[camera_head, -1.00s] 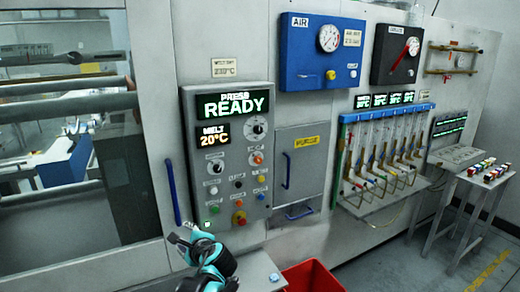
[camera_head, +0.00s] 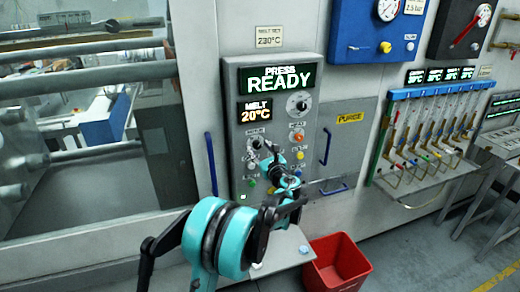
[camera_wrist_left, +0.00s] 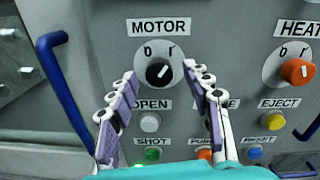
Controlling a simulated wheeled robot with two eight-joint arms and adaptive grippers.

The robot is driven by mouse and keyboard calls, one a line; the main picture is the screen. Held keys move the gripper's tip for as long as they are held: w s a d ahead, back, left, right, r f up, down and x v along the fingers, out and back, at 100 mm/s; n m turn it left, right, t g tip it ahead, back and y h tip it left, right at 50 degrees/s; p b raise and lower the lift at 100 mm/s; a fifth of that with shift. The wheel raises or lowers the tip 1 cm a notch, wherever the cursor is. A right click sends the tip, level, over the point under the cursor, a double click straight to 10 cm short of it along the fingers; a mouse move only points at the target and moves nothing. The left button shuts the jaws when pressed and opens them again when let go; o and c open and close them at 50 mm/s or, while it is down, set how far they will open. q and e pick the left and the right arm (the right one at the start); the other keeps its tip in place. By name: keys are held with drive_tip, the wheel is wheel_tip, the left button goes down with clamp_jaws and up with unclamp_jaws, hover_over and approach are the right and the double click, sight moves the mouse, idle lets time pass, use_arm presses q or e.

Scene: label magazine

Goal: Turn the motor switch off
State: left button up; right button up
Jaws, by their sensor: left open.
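The motor switch is a round black knob (camera_wrist_left: 159,71) on a pale disc under the MOTOR label. Its white pointer mark leans up and to the right, toward the right-hand mark. It also shows small in the head view (camera_head: 256,143). My left gripper (camera_wrist_left: 160,78) is open and empty, with one finger toward each side of the knob in the left wrist view. I cannot tell how far the fingertips are from the panel. In the head view my left gripper (camera_head: 266,152) is in front of the control panel (camera_head: 232,100), hiding part of its lower buttons. My right gripper is out of view.
An orange HEAT knob (camera_wrist_left: 297,71) is to the right of the motor switch. White OPEN (camera_wrist_left: 150,122) and green SHOT (camera_wrist_left: 153,154) buttons sit below. A blue handle (camera_wrist_left: 62,90) stands out at the left. A red bin (camera_head: 338,262) is on the floor.

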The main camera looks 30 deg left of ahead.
use_arm(q)
drive_tip(key=shift+w+a, duration=0.15)
drive_tip(key=shift+a, duration=0.05)
clamp_jaws()
